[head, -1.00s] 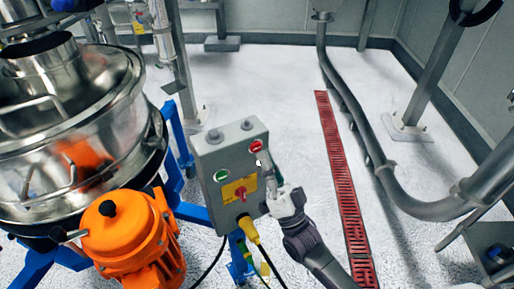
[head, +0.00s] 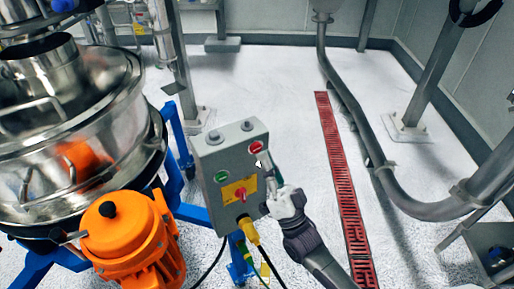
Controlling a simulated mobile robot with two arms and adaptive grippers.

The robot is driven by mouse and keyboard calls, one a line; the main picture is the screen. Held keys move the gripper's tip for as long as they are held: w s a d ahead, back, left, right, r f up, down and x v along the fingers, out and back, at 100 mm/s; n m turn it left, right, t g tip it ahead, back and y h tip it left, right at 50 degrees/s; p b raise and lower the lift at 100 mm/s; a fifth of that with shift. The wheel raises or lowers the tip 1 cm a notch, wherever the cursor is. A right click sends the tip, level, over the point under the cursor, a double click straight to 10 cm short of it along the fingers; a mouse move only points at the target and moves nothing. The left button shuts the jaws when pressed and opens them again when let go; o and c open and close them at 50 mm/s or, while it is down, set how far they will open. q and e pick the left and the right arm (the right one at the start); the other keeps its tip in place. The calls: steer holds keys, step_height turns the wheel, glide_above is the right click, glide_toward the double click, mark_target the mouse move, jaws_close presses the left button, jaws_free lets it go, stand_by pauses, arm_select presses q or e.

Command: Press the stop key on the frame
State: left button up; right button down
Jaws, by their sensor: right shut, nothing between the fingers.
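A grey control box (head: 212,165) stands on the blue frame (head: 174,180) beside the sifter. The red stop key (head: 255,147) is at the upper right of its face. A green key (head: 221,177) sits to its left and lower. A red rotary switch (head: 240,194) on a yellow plate is below. My right gripper (head: 261,160) is shut and empty, its fingertips at the lower edge of the red key. I cannot tell if they touch it or if it is pushed in. My left gripper is not in view.
The steel sifter (head: 70,140) and its orange motor (head: 125,240) fill the left side. Cables hang under the box. A red floor grate (head: 340,175) and a grey pipe (head: 350,100) lie to the right, with clear floor between.

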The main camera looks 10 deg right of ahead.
steer(key=shift+w, duration=0.1)
steer(key=shift+w+a, duration=0.15)
steer(key=shift+w, duration=0.2)
steer(key=shift+w+a+b, duration=0.1)
steer(key=shift+w+b, duration=0.25)
steer(key=shift+w, duration=0.05)
stand_by(0.7)
steer(key=shift+s, duration=0.15)
stand_by(0.3)
steer(key=shift+s+d+p, duration=0.2)
steer(key=shift+s+p, duration=0.1)
steer(key=shift+s, duration=0.4)
steer(key=shift+s+d+p, duration=0.25)
steer(key=shift+s, duration=0.55)
steer(key=shift+s+d+p, duration=0.2)
steer(key=shift+s+p, duration=0.05)
steer(key=shift+s, duration=0.55)
steer(key=shift+s+d+p, duration=0.25)
steer(key=shift+s, duration=0.55)
steer(key=shift+f, duration=0.1)
